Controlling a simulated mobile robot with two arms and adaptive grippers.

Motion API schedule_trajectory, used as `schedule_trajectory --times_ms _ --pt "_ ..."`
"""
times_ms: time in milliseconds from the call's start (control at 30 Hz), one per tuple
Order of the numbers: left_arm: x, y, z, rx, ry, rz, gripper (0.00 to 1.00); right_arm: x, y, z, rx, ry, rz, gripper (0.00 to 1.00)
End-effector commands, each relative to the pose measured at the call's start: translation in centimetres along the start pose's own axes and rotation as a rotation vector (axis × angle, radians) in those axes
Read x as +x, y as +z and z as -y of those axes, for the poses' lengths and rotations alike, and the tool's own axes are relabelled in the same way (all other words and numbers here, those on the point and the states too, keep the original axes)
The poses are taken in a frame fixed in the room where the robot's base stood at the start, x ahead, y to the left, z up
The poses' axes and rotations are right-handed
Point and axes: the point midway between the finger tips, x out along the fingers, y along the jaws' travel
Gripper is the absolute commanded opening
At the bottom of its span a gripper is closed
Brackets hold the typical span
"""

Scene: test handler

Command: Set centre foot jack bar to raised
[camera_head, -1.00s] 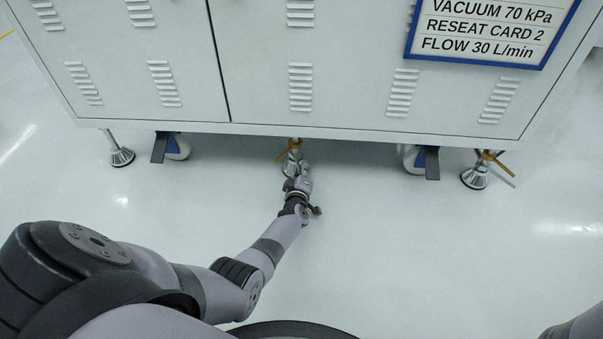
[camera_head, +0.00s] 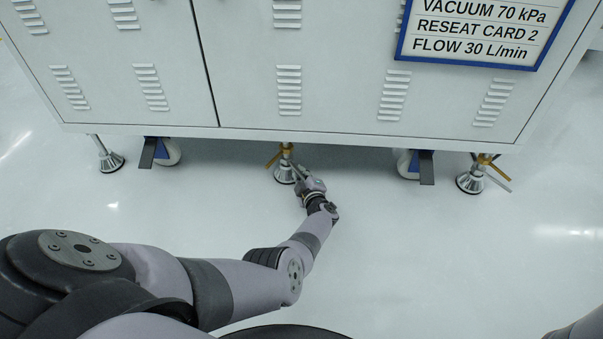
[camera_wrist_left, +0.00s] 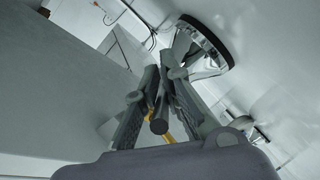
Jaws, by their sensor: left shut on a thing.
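The centre foot (camera_head: 285,174) is a chrome cone on the floor under the cabinet's front edge. My left gripper (camera_head: 300,174) is low, just right of this foot. In the left wrist view its fingers (camera_wrist_left: 160,92) are closed around a dark bar end, with yellow bar (camera_wrist_left: 152,118) showing between them. A chrome foot (camera_wrist_left: 203,48) stands beside the fingers there. The fingers hide part of the bar. My right gripper is out of view.
The large grey cabinet (camera_head: 250,90) overhangs the feet. Casters with dark pedals stand left (camera_head: 170,152) and right (camera_head: 406,162) of the centre foot. Outer feet are at left (camera_head: 110,162) and right (camera_head: 470,182). The floor in front is clear.

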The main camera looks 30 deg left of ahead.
Motion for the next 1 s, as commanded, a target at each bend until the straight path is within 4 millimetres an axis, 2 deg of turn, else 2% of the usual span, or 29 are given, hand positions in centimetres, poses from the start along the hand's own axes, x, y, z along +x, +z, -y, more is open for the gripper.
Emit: schedule_trajectory --times_ms 33,167,200,500,833,1000 --pt "-0.1 0.4 -0.6 0.002 0.008 0.012 0.00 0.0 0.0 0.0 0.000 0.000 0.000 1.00" --pt "-0.1 0.4 -0.6 0.002 0.009 0.012 0.00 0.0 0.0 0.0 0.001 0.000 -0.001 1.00" --pt "-0.1 0.4 -0.6 0.002 0.009 0.012 0.10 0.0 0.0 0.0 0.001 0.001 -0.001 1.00" --pt "0.0 0.2 -0.3 0.000 0.005 0.006 0.30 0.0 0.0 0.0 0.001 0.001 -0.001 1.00" --pt "0.0 0.0 -0.2 0.002 0.007 0.009 0.30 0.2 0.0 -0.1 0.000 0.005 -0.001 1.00" --pt "0.0 -0.3 -0.2 0.022 0.046 0.070 0.30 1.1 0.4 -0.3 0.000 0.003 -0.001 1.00"
